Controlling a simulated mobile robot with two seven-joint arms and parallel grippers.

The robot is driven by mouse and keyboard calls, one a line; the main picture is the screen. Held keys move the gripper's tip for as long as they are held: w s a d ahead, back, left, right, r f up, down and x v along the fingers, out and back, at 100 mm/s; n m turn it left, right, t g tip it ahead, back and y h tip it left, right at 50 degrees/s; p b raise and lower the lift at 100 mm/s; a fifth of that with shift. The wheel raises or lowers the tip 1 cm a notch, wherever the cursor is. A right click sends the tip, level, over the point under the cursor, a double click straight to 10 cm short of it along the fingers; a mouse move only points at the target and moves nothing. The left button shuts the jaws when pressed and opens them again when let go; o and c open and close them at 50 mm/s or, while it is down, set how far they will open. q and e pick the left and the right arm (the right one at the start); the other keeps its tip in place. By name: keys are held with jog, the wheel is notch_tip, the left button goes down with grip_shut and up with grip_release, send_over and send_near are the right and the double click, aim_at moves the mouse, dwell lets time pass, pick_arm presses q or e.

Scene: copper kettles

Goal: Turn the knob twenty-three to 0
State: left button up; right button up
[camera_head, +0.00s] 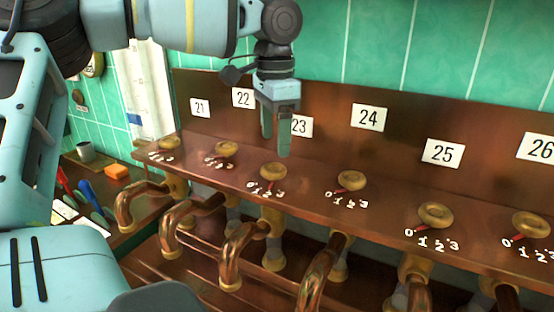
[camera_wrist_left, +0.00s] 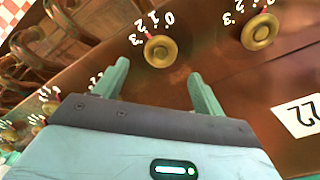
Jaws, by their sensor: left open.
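Knob twenty-three (camera_head: 273,172) is a round brass knob on the copper ledge, below the label 23 (camera_head: 301,126). Its white marks 0 to 3 lie in front of it. Its small red pointer seems to be near the 2, though it is too small to be certain. My left gripper (camera_head: 276,146) is open and empty, pointing down just above and behind this knob, partly covering the label's left edge. In the left wrist view, the knob (camera_wrist_left: 160,51) shows beyond and between the open fingertips (camera_wrist_left: 158,75), not touched. My right gripper is not in view.
Knob twenty-two (camera_head: 226,149) and knob twenty-four (camera_head: 351,180) stand on either side. Curved copper spouts (camera_head: 240,245) stick out below the ledge. The upright copper back panel (camera_head: 330,150) rises close behind the gripper. An orange block (camera_head: 116,172) lies on the left counter.

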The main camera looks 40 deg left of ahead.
aim_at(276, 166)
pick_arm(q)
notch_tip(276, 166, down, 5)
jog(key=shift+w+f, duration=0.1)
jog(key=shift+f, duration=0.5)
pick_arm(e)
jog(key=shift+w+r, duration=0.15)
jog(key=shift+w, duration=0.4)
pick_arm(q)
jog(key=c, duration=1)
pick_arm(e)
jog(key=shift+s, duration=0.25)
